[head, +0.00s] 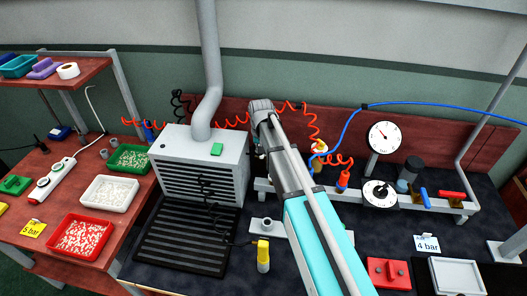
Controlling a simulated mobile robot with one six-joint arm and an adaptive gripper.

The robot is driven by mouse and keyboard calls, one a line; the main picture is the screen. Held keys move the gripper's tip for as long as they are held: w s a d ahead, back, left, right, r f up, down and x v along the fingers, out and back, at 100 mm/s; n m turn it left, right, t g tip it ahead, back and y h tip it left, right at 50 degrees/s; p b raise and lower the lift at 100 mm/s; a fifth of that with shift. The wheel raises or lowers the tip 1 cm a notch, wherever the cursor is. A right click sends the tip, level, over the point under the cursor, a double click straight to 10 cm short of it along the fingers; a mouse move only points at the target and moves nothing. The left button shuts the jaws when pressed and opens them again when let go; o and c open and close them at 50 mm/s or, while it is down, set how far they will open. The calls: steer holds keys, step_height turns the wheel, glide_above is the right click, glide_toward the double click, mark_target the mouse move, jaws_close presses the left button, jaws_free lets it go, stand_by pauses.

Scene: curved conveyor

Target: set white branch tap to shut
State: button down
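A light grey pipe rail (405,203) runs along the bench behind my arm. At its right end are a blue tap handle (425,198), pointing toward the front, and a red handle (452,194), lying along the rail. My arm reaches from the bottom middle up and away over the rail. Its far end is beside the grey box, and my gripper's fingers are hidden behind the wrist.
A dial gauge (384,137) and a round black-and-white knob (379,194) stand right of my arm. Red coiled hoses and a blue hose (430,103) hang behind. A grey vented box (200,168) stands left.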

steer(key=shift+a+m, duration=0.25)
steer(key=shift+m, duration=0.45)
steer(key=c, duration=0.6)
jaws_free()
steer(key=shift+o, duration=0.2)
steer(key=shift+d, duration=0.1)
